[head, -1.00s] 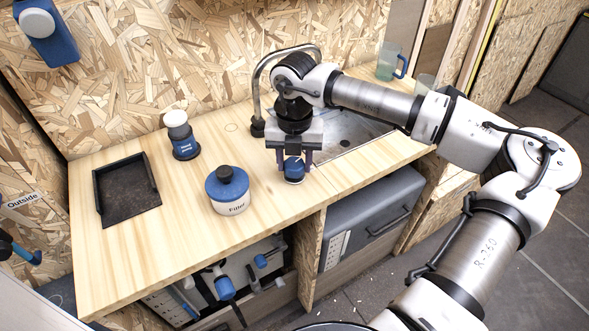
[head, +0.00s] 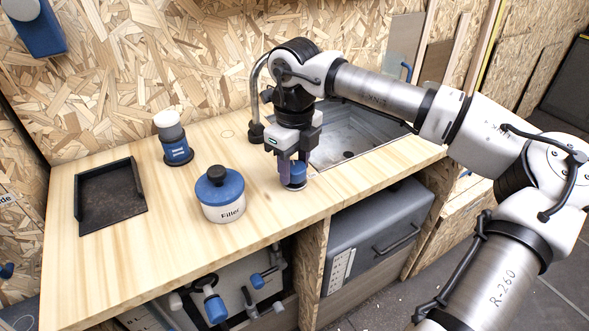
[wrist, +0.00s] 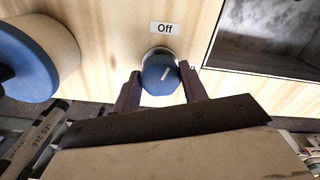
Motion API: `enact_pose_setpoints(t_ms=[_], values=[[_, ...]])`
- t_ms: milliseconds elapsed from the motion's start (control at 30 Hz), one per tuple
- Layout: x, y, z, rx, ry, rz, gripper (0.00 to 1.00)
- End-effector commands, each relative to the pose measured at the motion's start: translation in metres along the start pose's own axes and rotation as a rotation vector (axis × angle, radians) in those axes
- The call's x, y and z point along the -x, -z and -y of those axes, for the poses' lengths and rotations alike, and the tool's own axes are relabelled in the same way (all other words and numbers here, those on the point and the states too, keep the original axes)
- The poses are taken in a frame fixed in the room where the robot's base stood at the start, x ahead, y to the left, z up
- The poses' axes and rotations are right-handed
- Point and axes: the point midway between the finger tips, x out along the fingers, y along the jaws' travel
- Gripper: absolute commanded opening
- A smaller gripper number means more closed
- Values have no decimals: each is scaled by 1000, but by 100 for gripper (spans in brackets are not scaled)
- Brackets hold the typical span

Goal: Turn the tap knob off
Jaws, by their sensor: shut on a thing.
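The tap knob (head: 297,174) is a small blue knob on a pale base, set in the wooden counter in front of the sink. My gripper (head: 292,172) points down over the knob with a finger on each side. In the wrist view my gripper (wrist: 160,88) is shut on it. The tap spout (head: 256,95) curves up behind my wrist and is partly hidden. The sink (head: 360,135) is sunk into the counter at the right.
A blue-lidded Filler pot (head: 222,200) stands left of the knob, close by. A blue bottle with a white cap (head: 173,137) and a black tray (head: 82,207) are farther left. The counter (head: 130,265) is bare near its front left edge.

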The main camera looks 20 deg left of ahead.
Motion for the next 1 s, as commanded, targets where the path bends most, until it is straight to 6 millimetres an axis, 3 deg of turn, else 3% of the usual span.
enact_pose_setpoints(t_ms=[433, 1000], values=[[0, 0, 0, 278, 0, 2, 20], [1, 0, 0, 344, 1, 2, 20]])
